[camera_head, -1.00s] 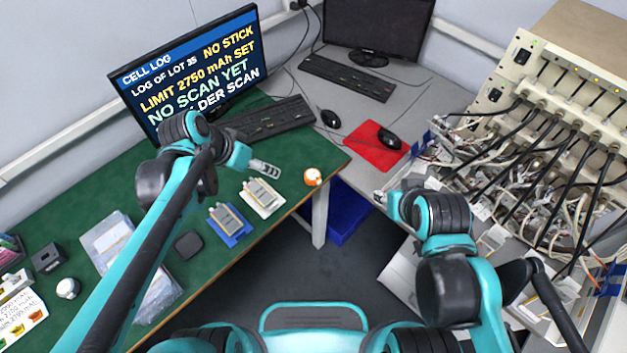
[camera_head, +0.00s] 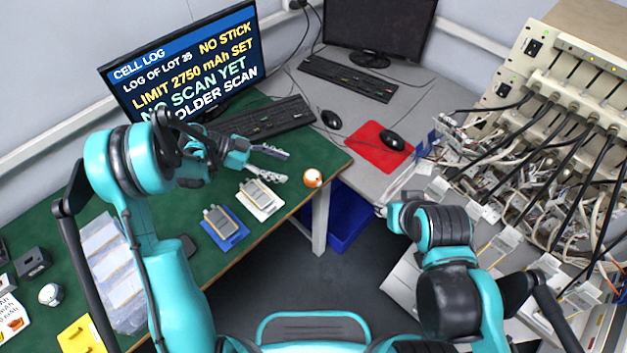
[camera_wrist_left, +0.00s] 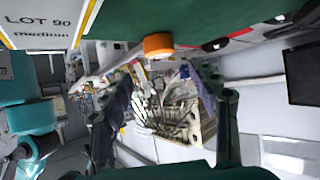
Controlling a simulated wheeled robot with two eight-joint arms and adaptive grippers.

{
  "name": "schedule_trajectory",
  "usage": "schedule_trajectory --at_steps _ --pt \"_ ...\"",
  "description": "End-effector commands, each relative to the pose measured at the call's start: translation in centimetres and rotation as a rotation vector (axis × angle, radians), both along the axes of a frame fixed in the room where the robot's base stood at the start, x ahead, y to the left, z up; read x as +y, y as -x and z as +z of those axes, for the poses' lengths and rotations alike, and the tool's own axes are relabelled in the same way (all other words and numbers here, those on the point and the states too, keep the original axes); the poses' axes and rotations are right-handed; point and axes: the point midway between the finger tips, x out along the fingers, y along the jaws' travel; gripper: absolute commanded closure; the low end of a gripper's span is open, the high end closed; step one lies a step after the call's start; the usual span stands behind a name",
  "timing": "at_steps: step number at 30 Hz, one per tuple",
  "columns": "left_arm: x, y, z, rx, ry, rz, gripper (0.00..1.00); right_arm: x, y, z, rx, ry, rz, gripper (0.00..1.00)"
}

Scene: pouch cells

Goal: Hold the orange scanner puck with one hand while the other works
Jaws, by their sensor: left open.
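The orange scanner puck (camera_head: 313,178) stands near the right edge of the green table, its top white. My left gripper (camera_head: 284,166) is open and empty, just left of the puck, with its fingers pointing toward it. In the left wrist view the puck (camera_wrist_left: 158,44) shows at the top, under the green surface, and my left gripper's spread fingers (camera_wrist_left: 163,85) have nothing between them.
A white tray (camera_head: 273,208) and a blue tray (camera_head: 240,236), each with a pouch cell, lie left of the puck. A black keyboard (camera_head: 262,120) and a monitor (camera_head: 185,65) stand behind. A cabled rack (camera_head: 560,75) fills the right. A blue bin (camera_head: 347,225) is below.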

Motion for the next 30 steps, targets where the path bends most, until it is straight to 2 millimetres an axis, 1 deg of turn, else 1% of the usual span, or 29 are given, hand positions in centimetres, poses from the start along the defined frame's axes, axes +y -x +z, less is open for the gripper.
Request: schedule_trajectory --at_steps 4,7,16,18,21,25,30 --pt "-0.5 0.0 -0.6 -0.013 0.011 -0.013 0.40 0.0 0.0 -0.2 0.000 0.000 0.000 0.60" --pt "-1.4 0.0 -1.1 -0.012 0.010 -0.013 0.40 0.0 0.0 -0.4 0.000 0.000 0.000 0.60" --pt "-5.4 0.0 -3.4 -0.011 0.009 -0.014 0.40 0.0 0.0 -1.1 0.000 0.000 0.000 0.60" --pt "-6.3 0.0 -4.0 -0.012 0.009 -0.012 0.40 0.0 0.0 -1.9 0.000 0.000 0.000 0.60" --pt "-7.3 0.0 -4.6 -0.010 0.009 -0.012 0.40 0.0 0.0 -2.6 0.000 0.000 0.000 0.60" --pt "-8.2 0.0 -5.0 -0.010 0.008 -0.010 0.40 0.0 0.0 -3.1 0.000 0.000 0.000 0.60" --pt "-8.7 0.0 -5.1 -0.010 0.008 -0.010 0.40 0.0 0.0 -3.2 0.000 0.000 0.000 0.60"
